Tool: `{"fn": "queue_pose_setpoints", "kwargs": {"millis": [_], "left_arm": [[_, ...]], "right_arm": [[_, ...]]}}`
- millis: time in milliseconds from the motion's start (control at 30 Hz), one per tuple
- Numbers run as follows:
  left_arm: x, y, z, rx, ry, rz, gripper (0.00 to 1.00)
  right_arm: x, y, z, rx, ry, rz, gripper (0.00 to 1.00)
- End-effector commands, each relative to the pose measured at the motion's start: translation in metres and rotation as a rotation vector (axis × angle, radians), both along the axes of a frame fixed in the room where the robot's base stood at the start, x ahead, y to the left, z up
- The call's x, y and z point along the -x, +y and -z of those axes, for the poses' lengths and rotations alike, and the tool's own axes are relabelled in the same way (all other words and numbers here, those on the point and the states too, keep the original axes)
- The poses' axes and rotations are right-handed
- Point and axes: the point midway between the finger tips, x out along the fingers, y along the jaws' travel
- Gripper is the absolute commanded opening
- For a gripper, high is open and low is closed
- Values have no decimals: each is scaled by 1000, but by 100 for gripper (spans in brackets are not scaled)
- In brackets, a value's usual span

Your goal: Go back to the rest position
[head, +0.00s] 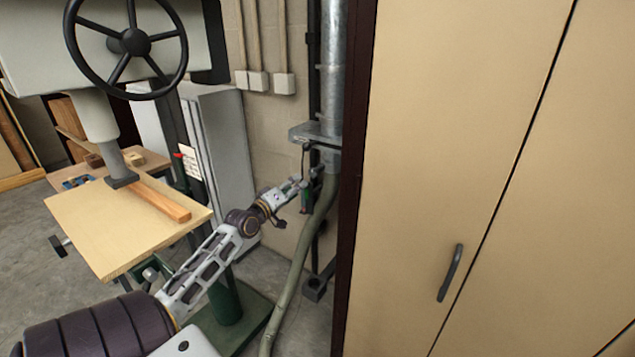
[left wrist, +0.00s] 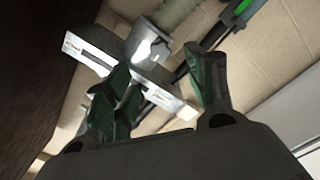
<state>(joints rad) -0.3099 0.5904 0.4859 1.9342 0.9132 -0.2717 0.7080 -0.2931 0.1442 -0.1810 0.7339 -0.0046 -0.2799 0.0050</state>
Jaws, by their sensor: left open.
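My left gripper (head: 304,184) reaches out from the lower left in the head view, in front of the wall and beside the upper end of a hose. It is open. A metal slide gate (head: 312,133) on the pipe is just above it. In the left wrist view, the green-padded fingers of my left gripper (left wrist: 156,70) stand apart. A shiny metal plate (left wrist: 88,44) with printed labels runs behind them and across the gap. I cannot tell whether a finger touches it. My right gripper is not in view.
A tall tan cabinet (head: 440,130) with a dark handle (head: 450,272) fills the right side. The grey pipe (head: 332,75) and green hose (head: 300,262) run beside it. A machine with a black handwheel (head: 127,42) and wooden table (head: 115,235) stands at left, close to my arm.

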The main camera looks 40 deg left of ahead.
Motion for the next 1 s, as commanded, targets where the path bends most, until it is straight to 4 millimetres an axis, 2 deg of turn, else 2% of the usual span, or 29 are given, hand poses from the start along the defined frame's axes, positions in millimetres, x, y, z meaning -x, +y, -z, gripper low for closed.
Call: {"fn": "queue_pose_setpoints", "kwargs": {"millis": [267,367,467,667,1000], "left_arm": [[0,1,2,-1,4,-2,55],[0,3,10,-4,20,-8,55],[0,7,27,-15,50,-21,55],[4,15,85,-52,159,-52,55],[31,11,208,-145,395,-68,55]], "right_arm": [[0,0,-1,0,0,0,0],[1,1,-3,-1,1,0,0],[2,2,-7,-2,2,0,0],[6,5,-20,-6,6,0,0],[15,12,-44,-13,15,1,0]]}}
